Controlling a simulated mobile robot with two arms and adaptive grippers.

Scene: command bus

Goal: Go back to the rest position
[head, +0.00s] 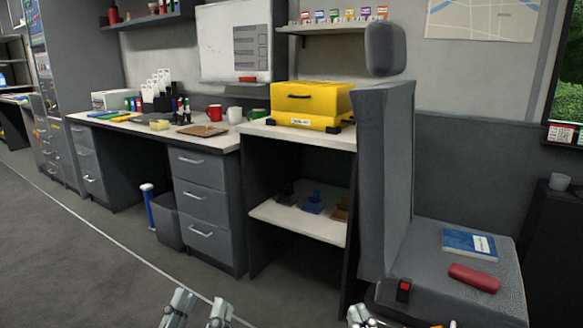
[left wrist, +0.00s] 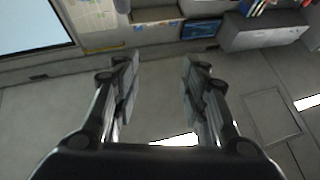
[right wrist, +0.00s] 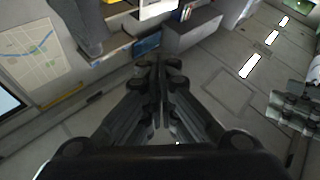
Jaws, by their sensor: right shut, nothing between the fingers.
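My left gripper (head: 200,304) shows at the bottom edge of the head view, in front of the desk. In the left wrist view its two fingers (left wrist: 160,64) stand wide apart with nothing between them. My right gripper (head: 360,317) is only partly in the head view, at the bottom edge below the seat. In the right wrist view its fingers (right wrist: 159,66) are closed together and empty. Neither gripper touches anything that I can see.
A grey seat (head: 430,262) with a blue book (head: 469,244) and a red case (head: 474,277) stands at right. A yellow toolbox (head: 311,103) sits on a shelf unit. A long desk (head: 140,127) runs left. Grey floor (head: 75,270) is open at left.

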